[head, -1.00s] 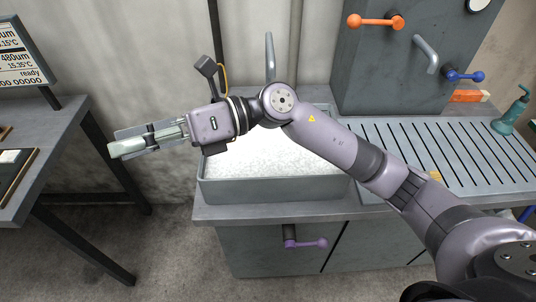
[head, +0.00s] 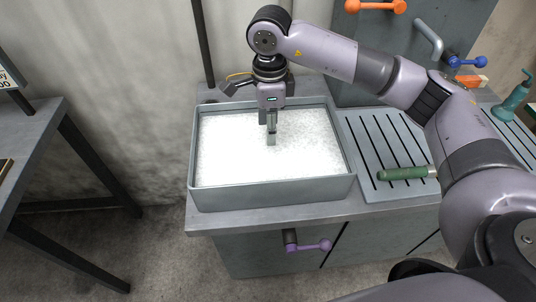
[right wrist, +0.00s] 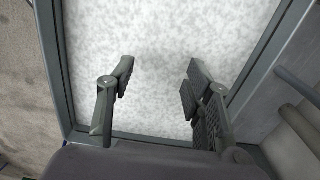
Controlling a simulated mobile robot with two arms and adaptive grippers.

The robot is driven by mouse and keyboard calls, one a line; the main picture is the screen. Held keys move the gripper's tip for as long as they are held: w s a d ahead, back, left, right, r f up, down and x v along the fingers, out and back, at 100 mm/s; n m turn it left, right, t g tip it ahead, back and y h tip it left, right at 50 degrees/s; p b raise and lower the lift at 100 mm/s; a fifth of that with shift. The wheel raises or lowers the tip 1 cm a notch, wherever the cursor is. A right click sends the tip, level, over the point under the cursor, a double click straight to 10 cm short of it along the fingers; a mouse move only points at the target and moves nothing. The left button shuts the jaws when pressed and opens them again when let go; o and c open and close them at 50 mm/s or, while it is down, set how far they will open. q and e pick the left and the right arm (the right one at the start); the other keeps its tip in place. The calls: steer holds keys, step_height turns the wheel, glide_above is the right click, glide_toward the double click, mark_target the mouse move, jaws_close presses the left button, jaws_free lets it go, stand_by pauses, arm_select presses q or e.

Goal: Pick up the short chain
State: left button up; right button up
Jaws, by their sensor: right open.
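I see no short chain in either view. My right gripper (head: 271,136) points straight down over the white, speckled surface that fills a grey basin (head: 270,194). In the right wrist view my right gripper (right wrist: 160,76) is open, its fingers wide apart with only the white surface between them. The basin's rim (right wrist: 58,90) frames that surface there. Anything under the white surface is hidden. I cannot tell whether the fingertips touch it. My left gripper is not in view.
A slatted drain board (head: 368,150) lies right of the basin, with a green-handled tool (head: 402,173) on it. A teal device (head: 512,98) stands farther right. A cabinet with an orange lever (head: 376,6) and a blue lever (head: 468,62) rises behind. A table (head: 32,135) stands left.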

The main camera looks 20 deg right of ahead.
glide_above(268, 157)
step_height(268, 157, down, 5)
steer(key=shift+s+d+r+p, duration=0.1)
steer(key=shift+p, duration=0.35)
step_height(268, 157, down, 5)
steer(key=shift+r+p, duration=0.1)
steer(key=shift+p, duration=1)
steer(key=shift+f, duration=0.35)
steer(key=shift+c, duration=0.3)
jaws_close()
